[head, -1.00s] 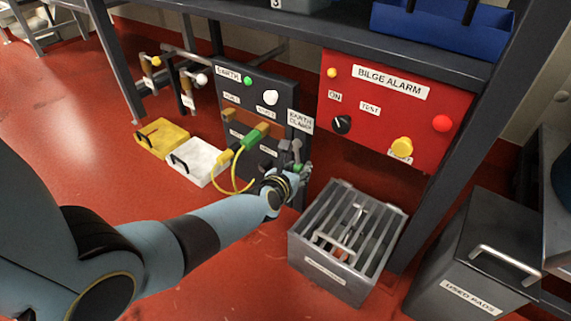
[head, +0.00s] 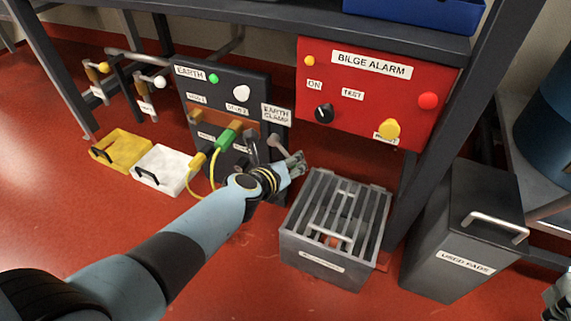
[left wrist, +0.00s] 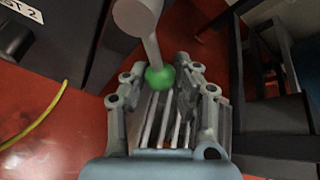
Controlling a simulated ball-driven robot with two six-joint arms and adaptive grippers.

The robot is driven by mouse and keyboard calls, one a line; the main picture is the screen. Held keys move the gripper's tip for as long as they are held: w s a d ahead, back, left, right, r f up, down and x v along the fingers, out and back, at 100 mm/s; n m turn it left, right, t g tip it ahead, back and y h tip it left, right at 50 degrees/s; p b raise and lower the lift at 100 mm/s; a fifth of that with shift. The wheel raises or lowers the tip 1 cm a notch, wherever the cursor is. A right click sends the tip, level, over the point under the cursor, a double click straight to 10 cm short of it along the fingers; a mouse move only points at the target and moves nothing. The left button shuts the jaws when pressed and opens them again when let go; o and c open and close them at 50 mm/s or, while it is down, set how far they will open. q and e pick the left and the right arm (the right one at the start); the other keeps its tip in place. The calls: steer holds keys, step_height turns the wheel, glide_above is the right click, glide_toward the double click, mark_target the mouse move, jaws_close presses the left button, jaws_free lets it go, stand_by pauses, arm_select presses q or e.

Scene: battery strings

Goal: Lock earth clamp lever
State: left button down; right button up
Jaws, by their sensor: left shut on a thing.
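The earth clamp is on the right edge of the dark earth panel (head: 226,90), under the label "EARTH CLAMP" (head: 276,114). Its grey lever (head: 276,143) slants down and right toward my left gripper (head: 296,164). In the left wrist view the lever (left wrist: 151,45) ends in a green knob (left wrist: 160,77) between the two fingers of my left gripper (left wrist: 158,88), which is shut on it. In the head view the fingers hide the knob. A part of my right gripper (head: 560,300) shows at the lower right edge, cut off.
A green plug (head: 228,136) with a yellow cable sits in the panel. A slatted grey crate (head: 318,265) stands on the floor just right of my left gripper. The red bilge alarm box (head: 375,90) is above it. A used pads bin (head: 440,265) stands farther right.

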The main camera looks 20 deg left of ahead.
arm_select(q)
steer(key=shift+s+d+r+n, duration=0.15)
steer(key=shift+r+n, duration=0.05)
steer(key=shift+n, duration=0.1)
steer(key=shift+s+d+r+n+t+h+p, duration=0.15)
steer(key=shift+d+r+n+h+p, duration=0.15)
steer(key=shift+r+n+h, duration=0.6)
steer(key=shift+w+d+r+n+t+h+p, duration=0.1)
steer(key=shift+d+r+n+t+h+p, duration=0.2)
steer(key=shift+r+n+h, duration=0.5)
steer(key=shift+s+d+r+n+t+h+p, duration=0.1)
steer(key=shift+d+r+n+h+p, duration=0.2)
steer(key=shift+r+n+h, duration=0.6)
arm_select(e)
steer(key=s+d+f+g+h, duration=0.1)
steer(key=s+f+g, duration=0.4)
steer(key=s+f, duration=0.2)
steer(key=shift+s+f+m+g, duration=0.3)
steer(key=shift+s+f+m, duration=0.1)
steer(key=shift+f, duration=0.6)
arm_select(q)
steer(key=shift+f, duration=0.25)
arm_select(e)
steer(key=shift+d, duration=0.1)
